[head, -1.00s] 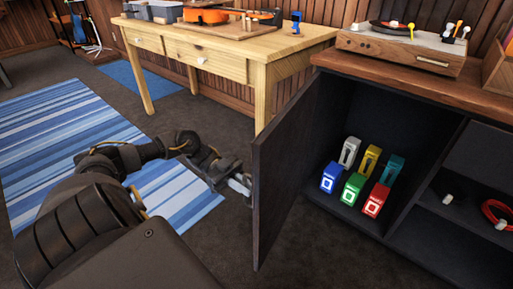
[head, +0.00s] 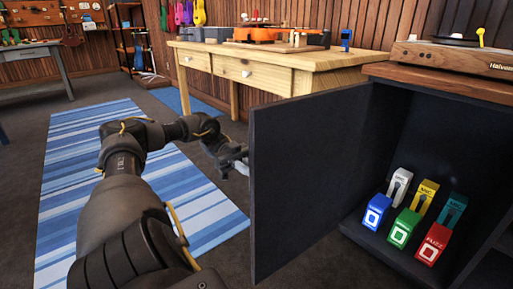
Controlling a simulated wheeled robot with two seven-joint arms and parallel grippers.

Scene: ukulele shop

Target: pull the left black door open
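The left black door (head: 310,185) stands swung open from the cabinet (head: 395,120), its hinge side at the cabinet's left edge. My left gripper (head: 243,160) is at the door's free left edge, partly hidden behind it. I cannot tell whether its fingers are closed on anything or touch the door; any handle is out of sight. My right gripper is not in view.
Several coloured boxes (head: 404,226) stand inside the open cabinet. A turntable (head: 462,55) sits on its top. A wooden workbench (head: 285,68) with tools stands behind the door. A blue striped rug (head: 85,190) lies on the open floor at left.

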